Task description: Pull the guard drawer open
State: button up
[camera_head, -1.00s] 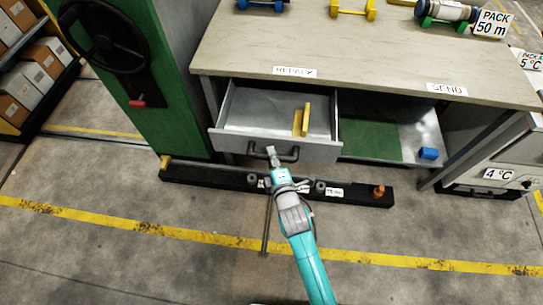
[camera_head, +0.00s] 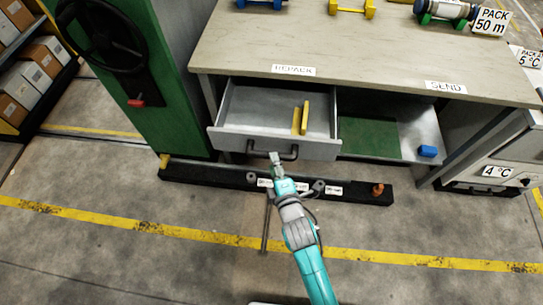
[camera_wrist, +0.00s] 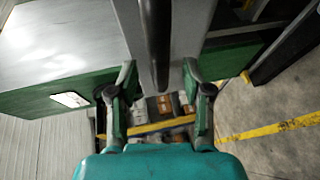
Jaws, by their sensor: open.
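The grey drawer (camera_head: 232,133) under the bench's REPACK label stands pulled out, its inside showing from above. A yellow angled piece (camera_head: 305,118) lies in it toward the right. Its dark bar handle (camera_head: 291,155) is on the front face. My gripper (camera_head: 275,158) is just in front of the handle, near its middle. In the wrist view my gripper (camera_wrist: 160,80) has its two fingers spread apart with nothing held between them. The dark handle (camera_wrist: 156,40) reaches down from the top toward the gap between the fingers. Whether they touch it is unclear.
The bench top (camera_head: 350,50) overhangs the drawer. A green cabinet (camera_head: 120,80) with a black handwheel stands on the left. A low black rail (camera_head: 215,178) with fittings lies on the floor below the drawer.

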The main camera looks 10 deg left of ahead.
jog(key=v, duration=0.8)
dwell(0.4)
jog(key=s+d+r+m+h, duration=0.1)
jog(key=s+d+m+h, duration=0.1)
jog(key=s+d+m, duration=0.75)
jog(key=s+d+r+m+h, duration=0.2)
jog(key=s+d+m, duration=0.4)
jog(key=s, duration=0.6)
jog(key=s+d+r+m+h, duration=0.2)
jog(key=s+d+r+m, duration=0.2)
jog(key=s, duration=0.4)
jog(key=shift+r+m, duration=0.9)
jog(key=shift+m, duration=0.25)
